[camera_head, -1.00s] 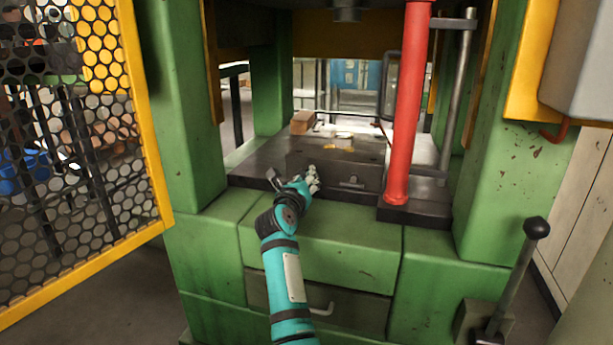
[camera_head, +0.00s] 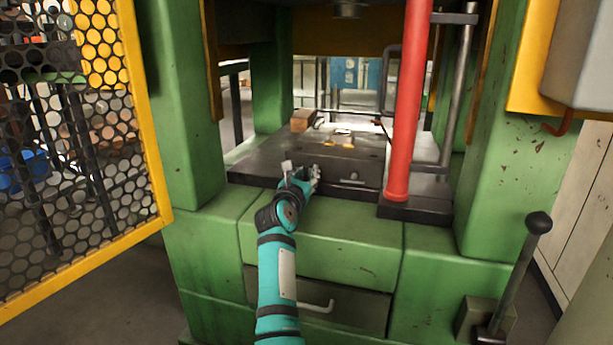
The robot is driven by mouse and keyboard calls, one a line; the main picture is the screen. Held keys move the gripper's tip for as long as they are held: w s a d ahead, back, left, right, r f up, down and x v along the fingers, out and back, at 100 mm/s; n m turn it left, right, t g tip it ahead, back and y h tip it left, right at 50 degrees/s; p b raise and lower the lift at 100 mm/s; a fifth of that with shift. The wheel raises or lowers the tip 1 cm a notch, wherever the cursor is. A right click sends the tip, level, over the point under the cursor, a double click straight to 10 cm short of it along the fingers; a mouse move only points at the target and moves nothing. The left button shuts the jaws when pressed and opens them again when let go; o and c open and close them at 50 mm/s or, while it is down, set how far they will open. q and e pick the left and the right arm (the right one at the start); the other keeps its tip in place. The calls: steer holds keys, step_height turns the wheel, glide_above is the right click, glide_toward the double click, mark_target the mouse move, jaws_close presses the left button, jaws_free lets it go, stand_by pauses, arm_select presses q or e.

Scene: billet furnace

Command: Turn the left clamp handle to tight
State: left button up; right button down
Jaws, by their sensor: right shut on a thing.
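My right gripper (camera_head: 302,176) is at the front face of the dark die block (camera_head: 350,160) on the press bed. It is shut on the left clamp handle (camera_head: 287,167), whose pale end sticks up just left of the fingers. The fingers and my wrist hide the rest of the handle and its pivot. A second clamp handle (camera_head: 351,182) lies flat on the block's front face, to the right of the gripper. My left gripper is not in view.
A red column (camera_head: 408,100) stands right of the block. Green press posts (camera_head: 185,110) flank the bed. A yellow-framed mesh guard (camera_head: 150,120) is open at left. A ball-topped lever (camera_head: 538,223) stands at lower right. A brown block (camera_head: 303,120) lies behind.

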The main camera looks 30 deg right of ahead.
steer(key=shift+f, duration=0.1)
steer(key=c, duration=1.2)
jaws_free()
steer(key=shift+f, duration=0.1)
steer(key=shift+r, duration=0.2)
step_height(320, 180, up, 10)
steer(key=shift+f, duration=0.1)
steer(key=shift+s, duration=0.1)
